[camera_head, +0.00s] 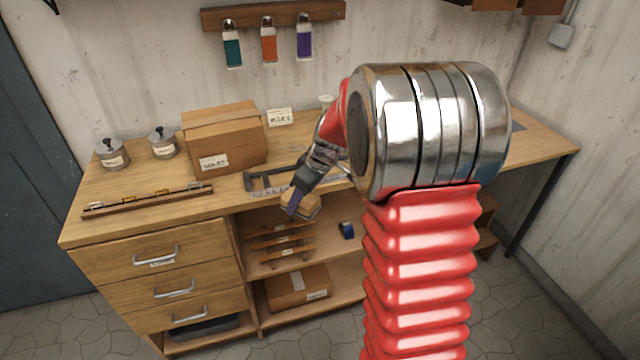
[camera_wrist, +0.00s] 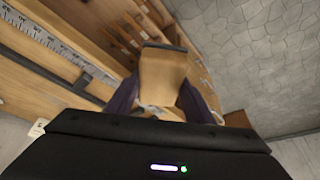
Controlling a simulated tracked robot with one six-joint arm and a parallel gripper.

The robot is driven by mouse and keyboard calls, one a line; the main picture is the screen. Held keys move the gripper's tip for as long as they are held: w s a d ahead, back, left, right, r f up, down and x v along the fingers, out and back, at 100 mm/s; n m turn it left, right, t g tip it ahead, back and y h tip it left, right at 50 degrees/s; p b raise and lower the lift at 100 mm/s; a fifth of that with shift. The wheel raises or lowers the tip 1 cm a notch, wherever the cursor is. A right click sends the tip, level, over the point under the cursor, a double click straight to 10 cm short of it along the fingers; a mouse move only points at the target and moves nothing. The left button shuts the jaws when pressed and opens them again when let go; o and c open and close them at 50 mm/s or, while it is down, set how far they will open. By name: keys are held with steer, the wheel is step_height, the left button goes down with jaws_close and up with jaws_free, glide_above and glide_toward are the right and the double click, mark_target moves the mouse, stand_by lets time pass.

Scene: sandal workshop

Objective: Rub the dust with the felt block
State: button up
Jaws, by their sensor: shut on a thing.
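My gripper (camera_head: 296,198) is shut on a tan, wood-coloured block with a dark face at its far end, which looks like the felt block (camera_head: 303,206). In the wrist view the felt block (camera_wrist: 162,78) sits between the two dark purple fingers of my gripper (camera_wrist: 160,103). The block hangs near the bench's front edge, in front of the open shelves in the head view, apart from the bench top as far as I can tell. I cannot make out any dust; my arm hides part of the bench top.
The workbench (camera_head: 150,228) carries a cardboard box (camera_head: 228,140), two lidded tins (camera_head: 112,155) and a level-like bar (camera_head: 148,200). A dark clamp-like tool and a ruler (camera_wrist: 50,42) lie near the block. Shelves below hold wooden pieces and a blue roll (camera_head: 347,230).

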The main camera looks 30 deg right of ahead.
steer(key=a+f+m+h, duration=0.2)
steer(key=a+m, duration=0.4)
steer(key=a, duration=0.6)
steer(key=shift+s+a+f+t, duration=0.3)
steer(key=shift+s+a+f, duration=0.1)
steer(key=shift+f, duration=0.25)
steer(key=shift+d, duration=0.1)
